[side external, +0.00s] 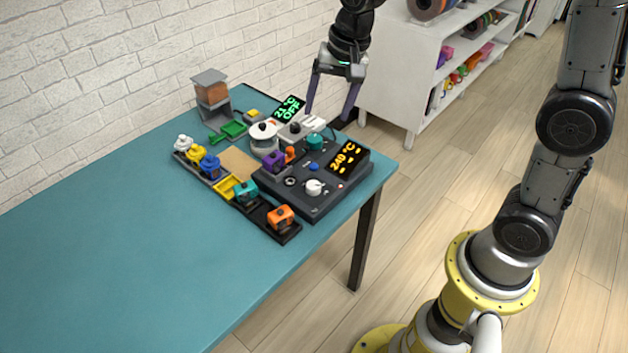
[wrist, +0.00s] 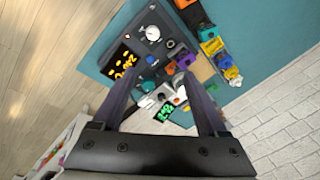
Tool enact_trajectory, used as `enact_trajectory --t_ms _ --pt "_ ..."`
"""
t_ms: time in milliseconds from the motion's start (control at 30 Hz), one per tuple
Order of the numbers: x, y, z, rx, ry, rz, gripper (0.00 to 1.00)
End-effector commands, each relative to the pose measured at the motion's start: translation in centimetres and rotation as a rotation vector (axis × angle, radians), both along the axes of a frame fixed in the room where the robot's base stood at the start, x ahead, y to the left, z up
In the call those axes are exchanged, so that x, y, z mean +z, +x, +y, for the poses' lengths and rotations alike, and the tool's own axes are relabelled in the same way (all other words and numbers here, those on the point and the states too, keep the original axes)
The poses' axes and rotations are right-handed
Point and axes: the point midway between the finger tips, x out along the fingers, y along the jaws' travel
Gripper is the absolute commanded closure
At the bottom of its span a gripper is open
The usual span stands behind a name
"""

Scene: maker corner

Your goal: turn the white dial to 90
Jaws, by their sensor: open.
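The white dial (side external: 314,187) sits on the front part of a dark control panel (side external: 318,208) near the table's right end. In the wrist view the white dial (wrist: 153,33) shows near the top, beyond my fingertips. The panel's orange display (side external: 345,157) reads 240 °C. My gripper (side external: 332,108) is open and empty, above the back of the panel and apart from the dial. Its two fingers (wrist: 157,72) are spread wide in the wrist view. The dial's pointer setting is too small to read.
A teal knob (side external: 314,142), a purple block (side external: 273,161) and a white pot (side external: 264,136) stand by the panel. A green display (side external: 289,108) reads 21 °C OFF. Coloured pieces line a dark rail (side external: 262,212). The teal table's (side external: 110,260) left side is clear.

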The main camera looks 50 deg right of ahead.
Motion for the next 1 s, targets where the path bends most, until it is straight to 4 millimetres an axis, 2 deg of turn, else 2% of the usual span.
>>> enact_trajectory --t_ms 33,200,300,567,1000 --pt "-1.9 1.0 0.1 -0.008 0.003 0.041 0.24" --pt "-6.2 2.6 0.2 -0.007 0.003 0.134 0.24" --pt "-7.9 2.5 0.2 -0.006 0.002 0.172 0.24" --pt "-10.4 2.4 0.3 -0.004 0.001 0.194 0.24" --pt "-18.7 2.7 0.7 -0.003 0.001 0.194 0.24"
